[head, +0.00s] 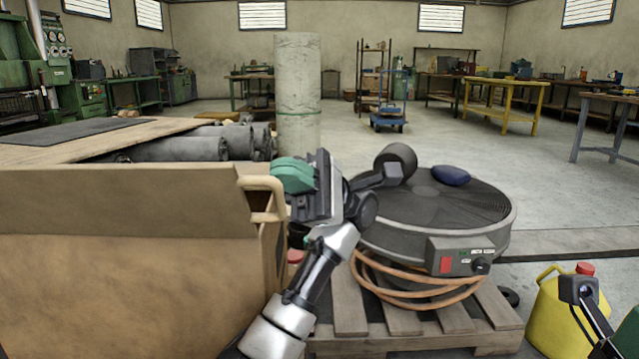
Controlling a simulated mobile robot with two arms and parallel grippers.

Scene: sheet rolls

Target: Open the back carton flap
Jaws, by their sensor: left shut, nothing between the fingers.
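A large cardboard carton (110,290) fills the lower left, its near flap (110,200) hanging down the front. Several grey sheet rolls (185,149) lie inside. A tan flap panel (130,133) stretches flat across the back left over part of the rolls, with a dark sheet on it; I take it for the back flap. My left gripper (286,176), with teal fingertips, is shut and empty near the carton's right edge, beside a tan loop-shaped piece (262,184). Whether it touches the carton I cannot tell. My right gripper is not clearly in view.
A round dark turntable (430,205) with a blue item stands on a wooden pallet (400,322), right of my left arm. An orange cable (420,293) is coiled below. A tall roll (297,90) stands behind the carton. A yellow canister (555,315) is at right.

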